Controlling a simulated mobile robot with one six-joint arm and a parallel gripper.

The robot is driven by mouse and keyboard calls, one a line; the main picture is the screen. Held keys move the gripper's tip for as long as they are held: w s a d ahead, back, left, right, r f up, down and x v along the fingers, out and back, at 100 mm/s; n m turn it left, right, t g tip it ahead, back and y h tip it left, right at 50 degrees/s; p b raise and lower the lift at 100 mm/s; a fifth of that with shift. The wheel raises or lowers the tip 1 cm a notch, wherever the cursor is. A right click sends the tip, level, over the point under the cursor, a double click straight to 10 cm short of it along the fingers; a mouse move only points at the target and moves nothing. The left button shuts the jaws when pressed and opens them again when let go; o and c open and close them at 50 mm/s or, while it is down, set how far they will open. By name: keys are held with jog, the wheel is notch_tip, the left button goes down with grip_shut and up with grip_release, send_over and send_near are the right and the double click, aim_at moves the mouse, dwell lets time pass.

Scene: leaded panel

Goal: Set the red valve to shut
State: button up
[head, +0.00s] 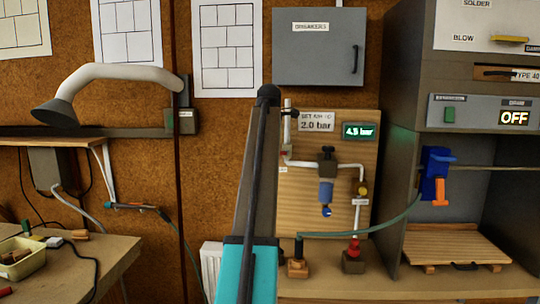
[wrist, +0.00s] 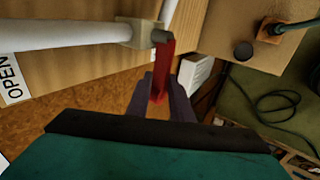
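The red valve's lever (wrist: 163,72) shows in the wrist view on a pale valve body (wrist: 138,32) at the end of a white pipe. It sticks out across the line of the pipe. The fingers of my gripper (wrist: 161,92) are apart, one on either side of the lever's free end. I cannot tell whether they touch it. An OPEN label (wrist: 13,80) is at the left of the wrist view. In the head view a small red part of the valve (head: 284,154) shows beside my arm, which hides my gripper. The gauge display (head: 358,131) reads 4.5 bar.
The wooden panel (head: 330,225) carries pipes, a blue filter (head: 326,191) and a 2.0 bar sign (head: 316,121). A separate red-topped fitting (head: 353,250) and a hose block (head: 298,268) stand below. A grey cabinet (head: 319,60) hangs above. A white radiator (wrist: 195,74) is beyond my fingers.

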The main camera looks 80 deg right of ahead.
jog(key=b+v, duration=0.1)
jog(key=v, duration=1.2)
jog(key=shift+s+b, duration=0.2)
jog(key=shift+b, duration=0.2)
jog(key=shift+f, duration=0.1)
